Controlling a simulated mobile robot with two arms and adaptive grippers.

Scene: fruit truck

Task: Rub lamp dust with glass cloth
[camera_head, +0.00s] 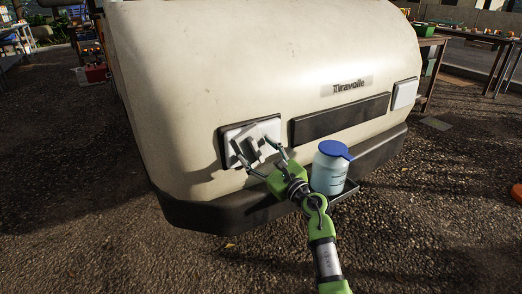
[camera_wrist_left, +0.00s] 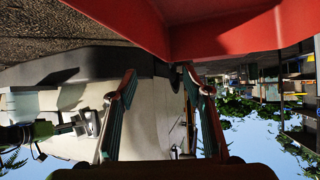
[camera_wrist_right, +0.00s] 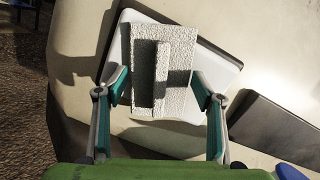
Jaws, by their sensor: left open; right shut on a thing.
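The glass cloth is a pale, rough-textured pad with a raised block grip (camera_wrist_right: 147,75); in the head view it shows as a grey piece (camera_head: 247,147). My right gripper (camera_head: 268,158) is shut on it, with the fingers at its two sides in the right wrist view (camera_wrist_right: 161,88). The cloth lies over the white left lamp (camera_head: 230,133), tilted against it; I cannot tell whether they touch. The lamp's white face (camera_wrist_right: 222,73) shows around the cloth, and no dust is clearly visible. My left gripper (camera_wrist_left: 160,72) is open and empty, away from the lamp.
A cream truck (camera_head: 200,70) with a dark bumper (camera_head: 205,216) carries the lamps. A second white lamp (camera_head: 404,94) is at right. A blue-lidded bottle (camera_head: 329,174) stands on a small black shelf (camera_head: 349,190), close beside my right arm. Gravel ground in front is clear.

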